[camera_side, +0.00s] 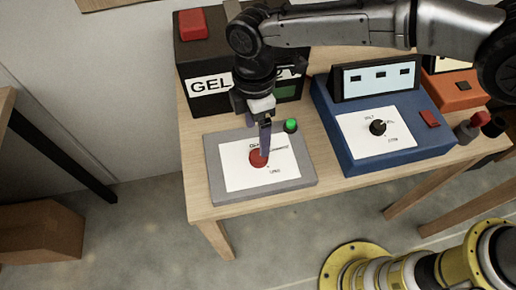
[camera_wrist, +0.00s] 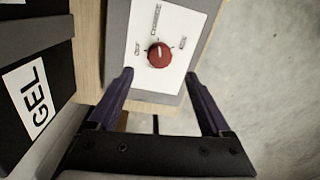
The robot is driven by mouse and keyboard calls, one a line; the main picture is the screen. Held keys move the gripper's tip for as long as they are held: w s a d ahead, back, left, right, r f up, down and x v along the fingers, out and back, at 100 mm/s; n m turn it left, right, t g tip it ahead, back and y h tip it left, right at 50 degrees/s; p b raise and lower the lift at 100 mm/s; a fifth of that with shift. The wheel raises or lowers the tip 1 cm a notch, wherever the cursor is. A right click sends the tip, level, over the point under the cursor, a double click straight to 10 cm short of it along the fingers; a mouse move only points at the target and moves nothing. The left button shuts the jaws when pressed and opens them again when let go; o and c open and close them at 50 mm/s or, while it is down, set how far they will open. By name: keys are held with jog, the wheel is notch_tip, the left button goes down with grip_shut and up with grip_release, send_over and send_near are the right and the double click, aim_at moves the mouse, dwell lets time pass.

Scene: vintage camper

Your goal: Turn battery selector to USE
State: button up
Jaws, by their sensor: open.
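The battery selector is a red round knob (camera_side: 259,159) on a white label plate on a grey panel (camera_side: 212,170). In the wrist view the red knob (camera_wrist: 159,55) has a white mark pointing up, toward a label that seems to read CHARGE. Small labels stand to its left and right; the right one may read USE, but they are blurred. My gripper (camera_side: 265,135) points down over the panel, close to the knob. In the wrist view my gripper (camera_wrist: 159,75) is open and empty, one fingertip on each side just below the knob. Contact cannot be told.
A green button (camera_side: 291,126) sits at the panel's back right corner. A black box labelled GEL (camera_side: 205,105) with a red block (camera_side: 193,23) on top stands behind. A blue device (camera_side: 350,155) with a black knob (camera_side: 378,128) is to the right. The wooden table's (camera_side: 200,213) front edge is close.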

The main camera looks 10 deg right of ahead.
aim_at(258, 155)
jog(key=f, duration=0.7)
jog(key=shift+s+f, duration=0.25)
jog(key=shift+f, duration=0.1)
grip_shut()
jog(key=shift+r+m, duration=0.1)
jog(key=shift+m, duration=0.2)
jog(key=m, duration=0.2)
jog(key=shift+d+m, duration=0.1)
jog(key=shift+m, duration=0.3)
jog(key=m, duration=0.3)
jog(key=shift+m+y, duration=0.3)
jog(key=m, duration=0.6)
jog(key=shift+m, duration=0.4)
